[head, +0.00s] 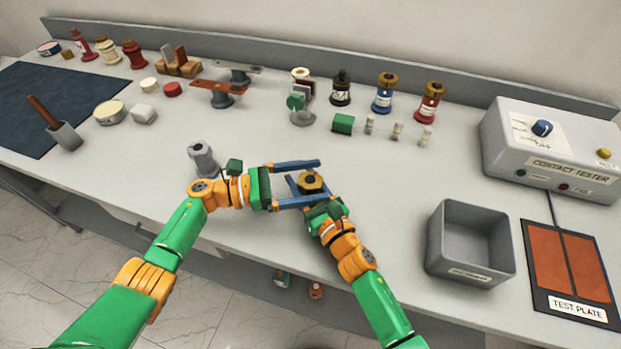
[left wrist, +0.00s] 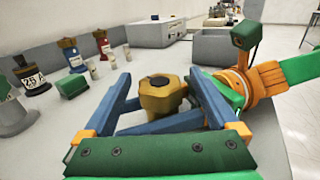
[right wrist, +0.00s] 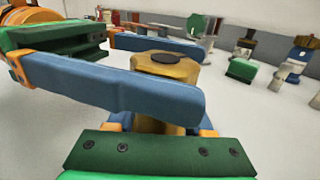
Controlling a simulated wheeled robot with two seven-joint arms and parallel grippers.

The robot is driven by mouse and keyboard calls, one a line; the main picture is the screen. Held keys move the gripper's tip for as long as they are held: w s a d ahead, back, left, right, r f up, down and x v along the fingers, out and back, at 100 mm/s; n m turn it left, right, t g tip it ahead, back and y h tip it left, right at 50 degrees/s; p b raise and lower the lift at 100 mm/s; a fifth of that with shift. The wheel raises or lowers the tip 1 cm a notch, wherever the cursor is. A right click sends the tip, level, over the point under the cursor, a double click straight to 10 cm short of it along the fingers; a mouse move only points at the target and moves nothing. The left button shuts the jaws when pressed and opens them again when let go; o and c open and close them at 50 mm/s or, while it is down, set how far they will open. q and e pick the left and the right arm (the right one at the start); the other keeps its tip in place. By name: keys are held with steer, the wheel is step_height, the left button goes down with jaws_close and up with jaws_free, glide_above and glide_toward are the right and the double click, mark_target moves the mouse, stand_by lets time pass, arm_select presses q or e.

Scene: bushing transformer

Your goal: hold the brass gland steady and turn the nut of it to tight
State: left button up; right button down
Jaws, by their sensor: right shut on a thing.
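The brass gland (head: 311,183) stands upright near the front edge of the bench, its hex nut on top with a dark centre. It also shows in the left wrist view (left wrist: 163,98) and the right wrist view (right wrist: 165,68). My right gripper (head: 308,195) is shut on the gland's lower body, below the nut; its fingers are mostly hidden in the right wrist view. My left gripper (head: 318,180) is open, with one finger on each side of the nut and gaps visible in the left wrist view. One left finger crosses in front of the gland in the right wrist view.
A grey open bin (head: 466,268) and a test plate (head: 569,268) lie to the right, with the contact tester (head: 545,145) behind. A grey cylindrical part (head: 202,158) stands close to my left wrist. Bushings and small parts line the back.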

arm_select(q)
steer(key=a, duration=0.4)
steer(key=s+a, duration=0.1)
steer(key=a, duration=0.3)
steer(key=s+a, duration=0.1)
steer(key=a, duration=0.3)
steer(key=shift+s, duration=0.1)
steer(key=shift+d, duration=0.1)
